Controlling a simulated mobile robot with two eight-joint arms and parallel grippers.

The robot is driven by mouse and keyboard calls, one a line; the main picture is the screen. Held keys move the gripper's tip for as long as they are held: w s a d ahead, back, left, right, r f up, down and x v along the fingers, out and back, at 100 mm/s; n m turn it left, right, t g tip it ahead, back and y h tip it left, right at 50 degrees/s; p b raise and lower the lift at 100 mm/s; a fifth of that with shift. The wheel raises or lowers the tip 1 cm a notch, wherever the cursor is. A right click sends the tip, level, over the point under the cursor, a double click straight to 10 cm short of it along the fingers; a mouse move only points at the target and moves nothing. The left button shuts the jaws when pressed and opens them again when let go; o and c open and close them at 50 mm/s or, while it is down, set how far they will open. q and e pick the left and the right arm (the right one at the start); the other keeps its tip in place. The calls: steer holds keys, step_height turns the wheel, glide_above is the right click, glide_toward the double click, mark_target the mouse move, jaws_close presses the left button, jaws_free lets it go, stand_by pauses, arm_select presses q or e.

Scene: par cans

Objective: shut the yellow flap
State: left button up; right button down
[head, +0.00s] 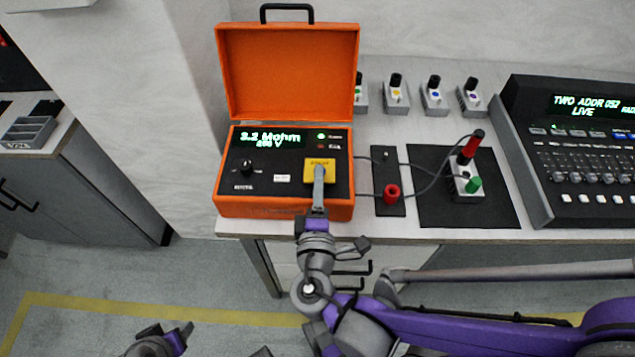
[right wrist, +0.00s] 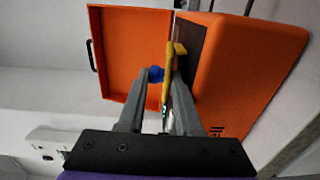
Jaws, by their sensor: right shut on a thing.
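The yellow flap (head: 320,164) is on the right part of the panel of the orange tester case (head: 284,206), with a dark label on its top. My right gripper (head: 319,180) reaches over it from the front and hides its near part. In the right wrist view, the flap (right wrist: 170,62) shows as a thin strip between the fingers of my right gripper (right wrist: 165,85), which is shut on it. A round blue piece (right wrist: 156,74) shows at the left fingertip. How far the flap is tilted is hard to tell. My left gripper (head: 178,337) is low in the head view, away from the case.
The case lid (head: 289,70) stands open behind the panel, and a black knob (head: 246,167) is on its left. Right of the case are a dark strip with a red socket (head: 391,195), a black mat (head: 440,212) with cabled plugs, and a mixing console (head: 570,150). Several small boxes stand behind.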

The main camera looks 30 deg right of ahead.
stand_by(0.6)
steer(key=c, duration=0.8)
jaws_free()
steer(key=shift+o, duration=0.2)
